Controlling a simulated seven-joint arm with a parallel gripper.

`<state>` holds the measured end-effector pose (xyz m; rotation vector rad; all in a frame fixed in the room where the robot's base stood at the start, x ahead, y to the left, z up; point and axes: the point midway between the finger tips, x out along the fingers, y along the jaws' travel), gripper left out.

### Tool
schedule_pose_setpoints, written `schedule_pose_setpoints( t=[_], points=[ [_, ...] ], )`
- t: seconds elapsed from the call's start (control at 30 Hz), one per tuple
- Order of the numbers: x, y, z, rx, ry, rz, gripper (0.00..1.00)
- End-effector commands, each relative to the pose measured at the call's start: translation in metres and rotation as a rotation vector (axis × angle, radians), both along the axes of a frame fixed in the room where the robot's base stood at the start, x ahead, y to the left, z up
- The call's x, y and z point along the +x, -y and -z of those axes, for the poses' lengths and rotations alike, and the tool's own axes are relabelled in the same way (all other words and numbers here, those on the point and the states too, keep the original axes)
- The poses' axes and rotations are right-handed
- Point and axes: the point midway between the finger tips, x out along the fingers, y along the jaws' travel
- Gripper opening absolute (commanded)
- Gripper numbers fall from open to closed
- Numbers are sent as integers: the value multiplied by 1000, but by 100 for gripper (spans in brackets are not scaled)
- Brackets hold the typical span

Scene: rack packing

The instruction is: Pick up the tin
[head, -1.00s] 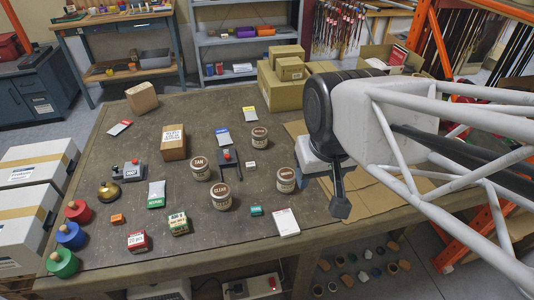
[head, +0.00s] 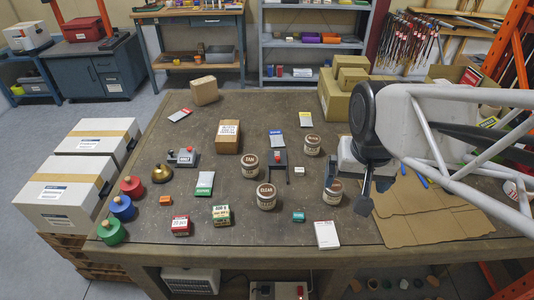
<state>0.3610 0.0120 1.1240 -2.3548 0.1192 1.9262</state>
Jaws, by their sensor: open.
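Several round tins with brown lids stand upright on the dark workbench (head: 210,190). One reads TAN (head: 249,164) and one reads CLEAR (head: 266,197). Another tin (head: 312,145) stands behind them to the right. A further tin (head: 332,192) is at the right, beside my gripper in the picture and partly covered by it. My gripper (head: 367,202) hangs open over the right part of the bench, with a dark finger pointing down. I see nothing between its fingers. Whether it touches the nearest tin I cannot tell.
Flattened cardboard (head: 412,215) covers the right side of the bench. Stacked boxes (head: 337,95) stand at the back right. A white-and-red card (head: 327,235) lies at the front edge. A small teal block (head: 298,217) and a black stand (head: 277,165) sit among the tins.

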Motion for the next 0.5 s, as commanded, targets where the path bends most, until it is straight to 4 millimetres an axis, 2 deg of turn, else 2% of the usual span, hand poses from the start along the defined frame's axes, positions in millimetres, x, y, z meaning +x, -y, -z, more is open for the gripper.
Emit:
schedule_pose_setpoints(
  t=[0.2, 0.5],
  points=[
    [45, -22, 24, 26, -40, 99, 97],
    [102, -58, 67, 52, -88, 246, 97]
  ],
)
